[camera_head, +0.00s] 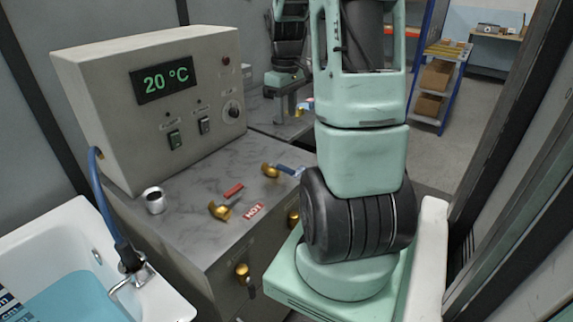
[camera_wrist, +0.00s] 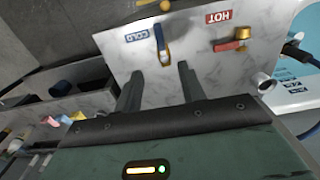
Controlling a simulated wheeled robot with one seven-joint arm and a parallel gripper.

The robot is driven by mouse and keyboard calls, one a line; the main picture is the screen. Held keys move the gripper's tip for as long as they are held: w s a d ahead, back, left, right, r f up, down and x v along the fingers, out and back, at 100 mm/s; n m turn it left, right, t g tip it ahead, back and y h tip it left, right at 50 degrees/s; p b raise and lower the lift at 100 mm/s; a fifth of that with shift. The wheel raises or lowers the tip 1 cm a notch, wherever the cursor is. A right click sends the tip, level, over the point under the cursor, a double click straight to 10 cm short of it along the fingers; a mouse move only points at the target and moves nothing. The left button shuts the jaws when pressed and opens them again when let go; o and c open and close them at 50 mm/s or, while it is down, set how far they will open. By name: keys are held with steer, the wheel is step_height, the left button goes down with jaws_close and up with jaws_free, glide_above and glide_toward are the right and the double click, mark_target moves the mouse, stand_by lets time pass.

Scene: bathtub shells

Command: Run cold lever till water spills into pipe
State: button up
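The cold lever (camera_head: 287,169) has a blue handle on a brass valve, on the grey marbled counter. In the wrist view the cold lever (camera_wrist: 160,38) lies just beyond and between my fingertips, beside the blue COLD label (camera_wrist: 137,35). My gripper (camera_wrist: 159,69) is open, its two dark fingers spread with nothing between them. No contact with the lever is visible. A short silver pipe (camera_head: 154,201) stands at the counter's left; it also shows in the wrist view (camera_wrist: 262,83). No water stream shows at it.
The red-handled hot lever (camera_head: 227,200) sits beside the HOT label (camera_head: 254,211). A control box (camera_head: 150,100) reads 20 °C. A white tub (camera_head: 60,235) with blue water stands left, with a blue hose (camera_head: 104,195) to its faucet. More brass knobs (camera_head: 242,270) are on the counter front.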

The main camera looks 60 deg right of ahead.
mark_target(287, 168)
step_height(287, 168, down, 17)
steer(key=shift+d+f+p, duration=0.1)
steer(key=shift+f+p, duration=0.1)
steer(key=shift+p, duration=0.8)
jaws_close()
